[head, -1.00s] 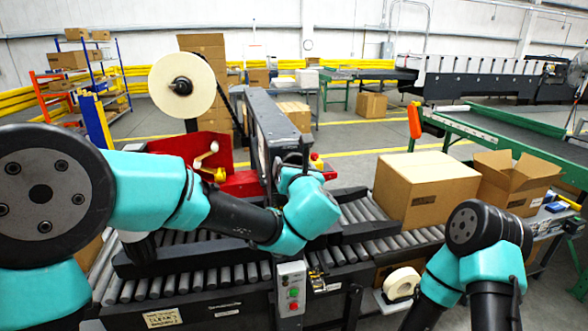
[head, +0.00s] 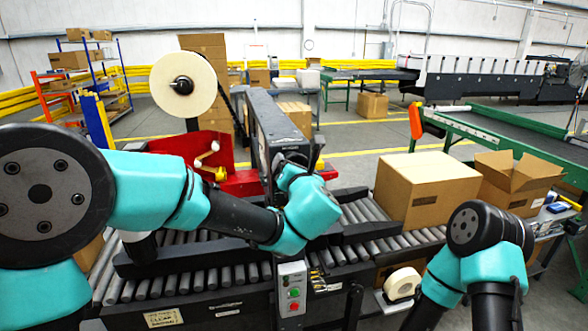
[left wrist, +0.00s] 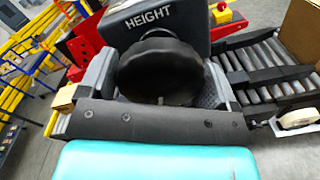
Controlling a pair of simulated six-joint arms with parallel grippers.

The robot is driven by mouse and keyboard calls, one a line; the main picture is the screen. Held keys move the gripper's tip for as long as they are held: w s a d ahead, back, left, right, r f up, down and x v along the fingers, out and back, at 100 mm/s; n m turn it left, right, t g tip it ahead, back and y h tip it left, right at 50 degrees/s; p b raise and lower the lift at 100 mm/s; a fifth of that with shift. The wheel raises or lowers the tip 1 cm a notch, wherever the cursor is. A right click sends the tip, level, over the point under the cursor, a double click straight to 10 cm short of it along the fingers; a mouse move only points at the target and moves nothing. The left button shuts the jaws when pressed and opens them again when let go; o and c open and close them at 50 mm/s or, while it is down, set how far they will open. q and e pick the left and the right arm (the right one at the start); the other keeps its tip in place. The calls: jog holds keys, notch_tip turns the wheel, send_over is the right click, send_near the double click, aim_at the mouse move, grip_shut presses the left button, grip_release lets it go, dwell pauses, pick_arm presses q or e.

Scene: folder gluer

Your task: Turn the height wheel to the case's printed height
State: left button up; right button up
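The black round height wheel (left wrist: 160,68) sits under the HEIGHT lettering on the dark machine head in the left wrist view. My left gripper (left wrist: 162,88) has one grey finger on each side of the wheel, with no clear gap at either side.
An open carton (head: 515,182) stands right of the case. A button box (head: 291,288) with red and green buttons is below my left gripper. A tape roll (head: 402,284) lies at the conveyor's front. A large tape reel (head: 183,84) stands behind the red plate (head: 190,155).

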pick_arm(q)
jog(key=shift+o, duration=1.3)
jog(key=v, duration=1.7)
jog(key=shift+s, duration=0.2)
